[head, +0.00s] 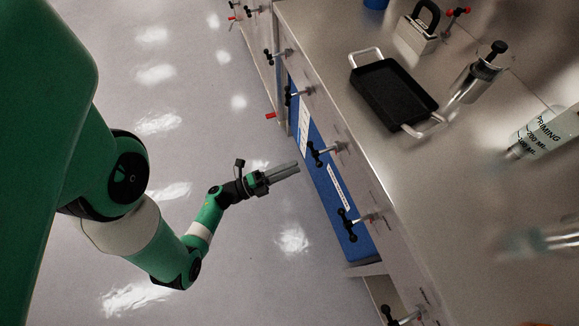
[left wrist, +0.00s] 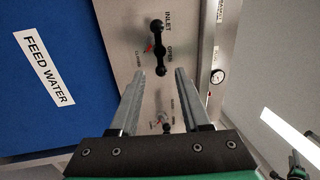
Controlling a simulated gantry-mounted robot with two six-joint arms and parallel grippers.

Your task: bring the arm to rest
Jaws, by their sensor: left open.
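My left gripper (head: 284,173) hangs at the end of the green left arm, over the floor and to the left of the steel cabinet front. In the left wrist view its two grey fingers (left wrist: 158,88) are apart with nothing between them. Past the fingertips is a black valve handle (left wrist: 158,48) on a panel marked INLET, OPEN and CLOSED. The fingers look clear of this handle. My right gripper is not in either view.
The steel cabinet front carries several black valve handles (head: 317,154) that stick out. A blue panel (left wrist: 50,75) bears a FEED WATER label. The floor (head: 220,100) is clear.

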